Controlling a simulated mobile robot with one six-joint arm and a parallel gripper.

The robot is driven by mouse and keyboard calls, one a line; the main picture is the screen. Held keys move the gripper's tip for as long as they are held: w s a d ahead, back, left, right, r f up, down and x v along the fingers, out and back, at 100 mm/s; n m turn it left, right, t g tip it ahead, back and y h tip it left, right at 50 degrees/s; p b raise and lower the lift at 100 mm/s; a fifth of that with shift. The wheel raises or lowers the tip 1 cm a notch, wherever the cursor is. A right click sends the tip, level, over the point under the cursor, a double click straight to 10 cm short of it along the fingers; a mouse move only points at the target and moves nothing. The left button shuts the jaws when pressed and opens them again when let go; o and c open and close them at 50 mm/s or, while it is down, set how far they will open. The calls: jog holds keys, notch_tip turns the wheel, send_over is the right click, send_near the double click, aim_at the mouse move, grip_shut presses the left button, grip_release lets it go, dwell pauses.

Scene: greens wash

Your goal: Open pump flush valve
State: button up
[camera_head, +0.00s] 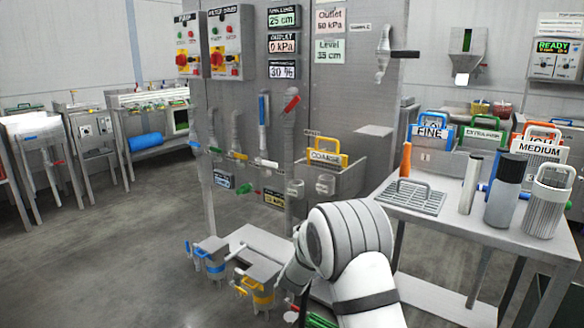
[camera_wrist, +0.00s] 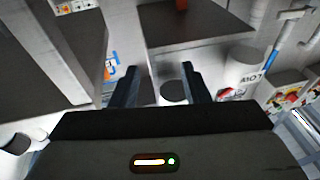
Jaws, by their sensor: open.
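No label reading pump flush valve can be made out, so I cannot tell which valve it is. A small red knob (camera_head: 291,316) shows low, beside my arm. My gripper is mostly hidden behind my arm in the head view. In the wrist view, my gripper (camera_wrist: 160,72) is open, its two dark fingers apart. A dark round disc (camera_wrist: 173,92) shows between the fingers; I cannot tell its distance.
Two steel canisters, one with blue fittings (camera_head: 211,262) and one with yellow (camera_head: 260,288), stand low near my arm. A steel table (camera_head: 440,214) with baskets and cylinders is at the right. A white cylinder (camera_wrist: 243,66) is right of the fingers. Open floor lies left.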

jog(key=r+y+p, duration=0.1)
jog(key=r+p, duration=0.1)
jog(key=r, duration=0.1)
jog(key=s+r+n+g+y+p, duration=0.1)
jog(key=r+y+p, duration=0.1)
jog(key=r, duration=0.2)
jog(key=s+r+n+y+p, duration=0.1)
jog(key=r+y+p, duration=0.1)
jog(key=r, duration=0.1)
jog(key=shift+s+a+r+g, duration=0.2)
jog(key=shift+r+g, duration=0.05)
jog(key=shift+g, duration=0.15)
jog(key=s+r+n+g+y+p, duration=0.2)
jog(key=s+r+g+y+p, duration=0.2)
jog(key=s+r+p, duration=0.4)
jog(key=s+d+r+g+p, duration=0.2)
jog(key=s+g+p, duration=0.1)
jog(key=s, duration=0.8)
jog(key=s+d+r+n+g+p, duration=0.1)
jog(key=s+d+r+g+p, duration=0.1)
jog(key=s, duration=1)
jog(key=s+d+r+g+p, duration=0.2)
jog(key=s+g+p, duration=0.3)
jog(key=s, duration=0.6)
jog(key=shift+s+r+p, duration=0.3)
jog(key=shift+s+r, duration=0.1)
jog(key=shift+r, duration=0.05)
